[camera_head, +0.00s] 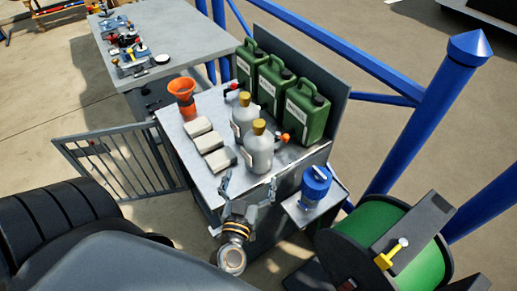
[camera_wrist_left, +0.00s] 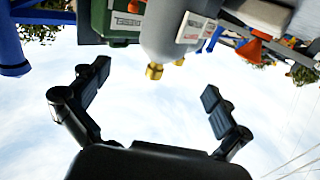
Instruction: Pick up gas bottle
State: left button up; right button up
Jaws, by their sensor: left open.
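Two grey gas bottles with yellow caps stand upright on the grey workbench (camera_head: 203,165): a near one (camera_head: 258,156) at the front edge and a far one (camera_head: 241,123) behind it. My left gripper (camera_head: 248,189) is open and empty, just in front of the near bottle and apart from it. In the left wrist view, which is upside down, a grey bottle (camera_wrist_left: 172,32) with a yellow cap hangs from the top, beyond and between the open fingers (camera_wrist_left: 155,82). My right gripper is not in view.
Several green jerrycans (camera_head: 305,110) stand behind the bottles. An orange funnel (camera_head: 183,96) and white blocks (camera_head: 210,142) are to their left. A blue canister (camera_head: 316,184) sits on a side shelf, with a green reel (camera_head: 375,222) at right. A grey gate (camera_head: 118,158) is at left.

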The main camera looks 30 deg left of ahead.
aim_at(257, 149)
pick_arm(q)
jog(key=x, duration=0.2)
jog(key=p+x, duration=0.1)
jog(key=x, duration=0.2)
jog(key=r+x, duration=0.1)
jog(key=x, duration=0.2)
jog(key=shift+a, duration=0.2)
jog(key=shift+f+x, duration=0.2)
jog(key=shift+x, duration=0.75)
jog(key=shift+f+x, duration=0.2)
jog(key=shift+x, duration=0.8)
jog(key=shift+f+x, duration=0.2)
jog(key=shift+x, duration=0.75)
jog(key=shift+s+a, duration=0.1)
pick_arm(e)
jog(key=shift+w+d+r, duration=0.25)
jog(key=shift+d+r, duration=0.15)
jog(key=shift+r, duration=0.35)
pick_arm(q)
jog(key=shift+c, duration=0.4)
jog(key=c, duration=1.4)
jog(key=shift+r, duration=0.15)
jog(key=shift+c, duration=1.1)
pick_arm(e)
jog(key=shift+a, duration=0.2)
pick_arm(q)
jog(key=shift+p, duration=0.3)
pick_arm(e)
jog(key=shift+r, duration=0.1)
